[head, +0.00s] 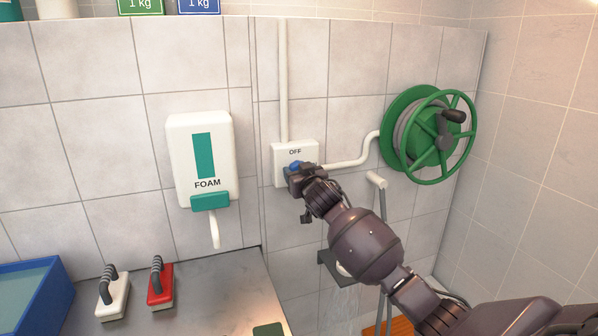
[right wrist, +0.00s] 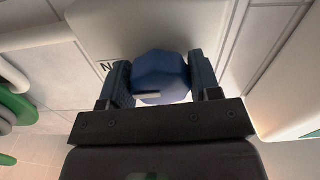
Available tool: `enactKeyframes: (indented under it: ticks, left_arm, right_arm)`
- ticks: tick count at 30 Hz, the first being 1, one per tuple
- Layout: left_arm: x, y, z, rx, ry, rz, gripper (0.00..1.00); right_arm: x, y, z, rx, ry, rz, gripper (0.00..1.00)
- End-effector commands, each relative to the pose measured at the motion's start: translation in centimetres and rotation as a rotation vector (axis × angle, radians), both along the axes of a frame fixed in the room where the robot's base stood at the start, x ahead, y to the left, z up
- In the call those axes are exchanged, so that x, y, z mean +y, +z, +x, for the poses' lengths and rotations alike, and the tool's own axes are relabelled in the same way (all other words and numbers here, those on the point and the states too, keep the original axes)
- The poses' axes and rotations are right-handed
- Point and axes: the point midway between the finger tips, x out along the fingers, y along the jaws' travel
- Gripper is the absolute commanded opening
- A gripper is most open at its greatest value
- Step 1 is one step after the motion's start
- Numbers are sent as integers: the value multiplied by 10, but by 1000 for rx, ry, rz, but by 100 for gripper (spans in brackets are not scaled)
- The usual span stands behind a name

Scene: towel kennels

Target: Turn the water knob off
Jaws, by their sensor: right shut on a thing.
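The water knob (head: 295,165) is blue and sits on a white wall box (head: 281,152) marked OFF at its top. My right gripper (head: 297,174) is at the box, with its fingers around the knob. In the right wrist view the blue knob (right wrist: 161,77) lies between the two dark fingers of my right gripper (right wrist: 162,82), which are shut on it. A pale mark shows on the knob's near side, and part of a word starting with N shows on the box. In the head view the gripper hides much of the knob. My left gripper is not in view.
A green hose reel (head: 430,130) hangs right of the box, joined by a white pipe (head: 350,160). A foam dispenser (head: 201,150) hangs to the left. A white brush (head: 113,295) and a red brush (head: 160,284) stand on the metal counter (head: 215,300), beside a blue tub (head: 62,270).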

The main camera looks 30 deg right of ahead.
Motion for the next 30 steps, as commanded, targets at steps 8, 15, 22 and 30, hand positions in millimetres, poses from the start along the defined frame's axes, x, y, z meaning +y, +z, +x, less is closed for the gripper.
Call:
enactKeyframes:
  ticks: [8, 15, 22, 30]
  left_arm:
    - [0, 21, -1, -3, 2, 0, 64]
    - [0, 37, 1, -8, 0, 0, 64]
    - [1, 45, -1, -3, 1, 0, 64]
    - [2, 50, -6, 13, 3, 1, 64]
  right_arm:
    - [-1, 2, 0, 51, 0, -202, 34]
    - [-1, 2, 0, 105, 0, -425, 34]
    - [-2, 1, -1, 158, 0, -640, 34]
    - [-2, 1, -1, 217, 1, -890, 34]
